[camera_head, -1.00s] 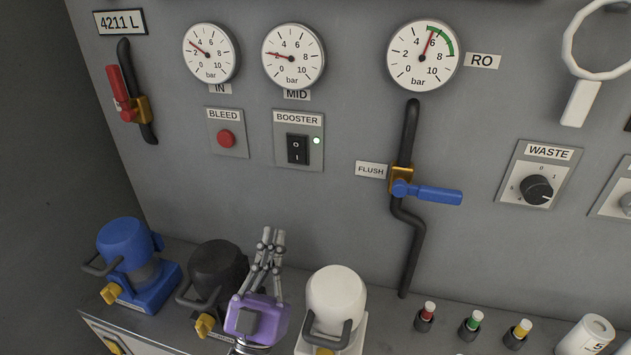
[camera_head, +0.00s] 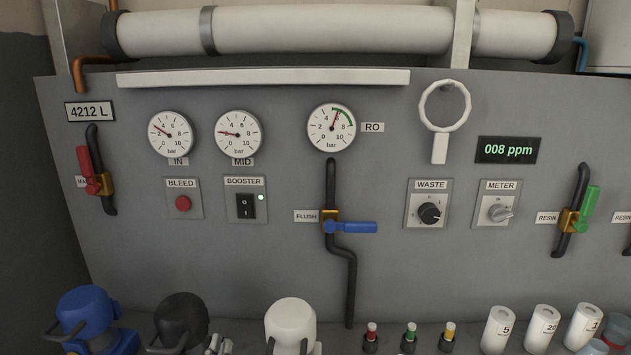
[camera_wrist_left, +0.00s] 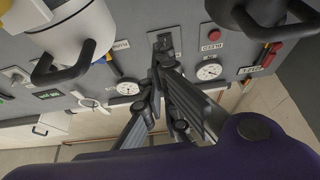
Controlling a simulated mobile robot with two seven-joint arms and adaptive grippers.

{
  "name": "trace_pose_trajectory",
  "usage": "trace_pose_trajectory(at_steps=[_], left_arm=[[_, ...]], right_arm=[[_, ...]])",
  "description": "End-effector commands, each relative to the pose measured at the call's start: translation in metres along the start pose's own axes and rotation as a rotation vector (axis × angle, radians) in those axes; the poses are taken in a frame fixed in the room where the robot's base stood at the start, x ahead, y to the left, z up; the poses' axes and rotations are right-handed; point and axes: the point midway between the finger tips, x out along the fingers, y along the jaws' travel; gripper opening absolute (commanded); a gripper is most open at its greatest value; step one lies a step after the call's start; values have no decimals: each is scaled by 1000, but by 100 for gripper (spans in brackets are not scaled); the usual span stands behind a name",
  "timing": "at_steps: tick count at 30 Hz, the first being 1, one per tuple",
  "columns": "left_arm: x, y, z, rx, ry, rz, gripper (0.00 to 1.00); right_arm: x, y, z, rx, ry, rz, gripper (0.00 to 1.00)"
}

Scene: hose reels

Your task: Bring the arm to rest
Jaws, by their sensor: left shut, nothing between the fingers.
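My left gripper (camera_head: 218,346) shows only by its grey fingertips at the bottom edge of the head view, between the black housing (camera_head: 182,322) and the white housing (camera_head: 291,325). The rest of that arm is out of this view. In the left wrist view the gripper's fingers (camera_wrist_left: 160,70) are close together, with nothing held between them. They stand in front of the grey panel, which looks upside down there. My right gripper is in neither view.
A blue housing (camera_head: 87,318) stands left of the black one. Small capped bottles (camera_head: 410,337) and white cylinders (camera_head: 545,330) line the ledge to the right. The panel carries gauges (camera_head: 331,128), a blue-handled flush valve (camera_head: 350,227) and a green-handled valve (camera_head: 590,203). A white tube (camera_head: 330,30) runs above.

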Motion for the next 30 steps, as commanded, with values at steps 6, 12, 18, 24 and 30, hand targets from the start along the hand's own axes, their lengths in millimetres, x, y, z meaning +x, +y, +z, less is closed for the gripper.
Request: trace_pose_trajectory(at_steps=[6,12,18,24,30], left_arm=[[-84,-3,82,7,-472,11,0],[-222,-8,122,12,-904,13,0],[-342,-11,111,7,-1167,4,0],[-393,-16,97,7,-1237,-12,0],[-400,-17,97,7,-1247,-15,0]], right_arm=[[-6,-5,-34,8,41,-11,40],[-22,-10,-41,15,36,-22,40],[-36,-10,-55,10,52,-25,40],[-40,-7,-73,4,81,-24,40],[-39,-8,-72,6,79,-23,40]])
